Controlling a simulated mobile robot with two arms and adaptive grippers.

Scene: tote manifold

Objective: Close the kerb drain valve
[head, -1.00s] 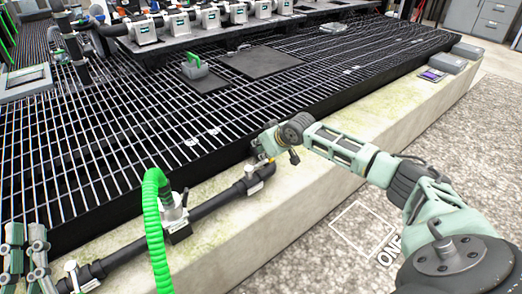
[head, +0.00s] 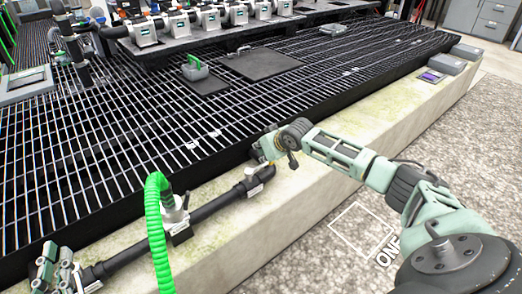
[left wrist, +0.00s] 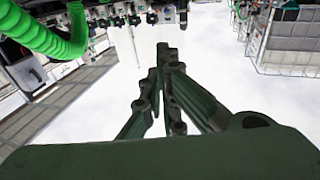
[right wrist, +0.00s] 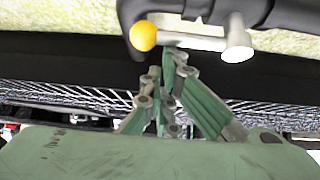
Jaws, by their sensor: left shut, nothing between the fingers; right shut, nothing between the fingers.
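A black drain pipe (head: 215,208) runs along the pale kerb. At its far end is a valve fitting (head: 258,176) with a light metal part. In the right wrist view the pipe shows at the top, with a metal handle bar (right wrist: 195,42) that has an orange knob (right wrist: 143,36) and a pale round end. My right gripper (head: 262,151) is shut just beyond this fitting; its tips (right wrist: 173,58) overlap the bar in view, and contact cannot be told. My left gripper (head: 55,262) is shut and empty at the lower left, by the pipe's near fitting, which it partly hides.
Behind the kerb (head: 330,165) lies a black grating (head: 110,140) with a grey-green handled block (head: 194,68). Grey boxes (head: 446,85) sit at the kerb's far end.

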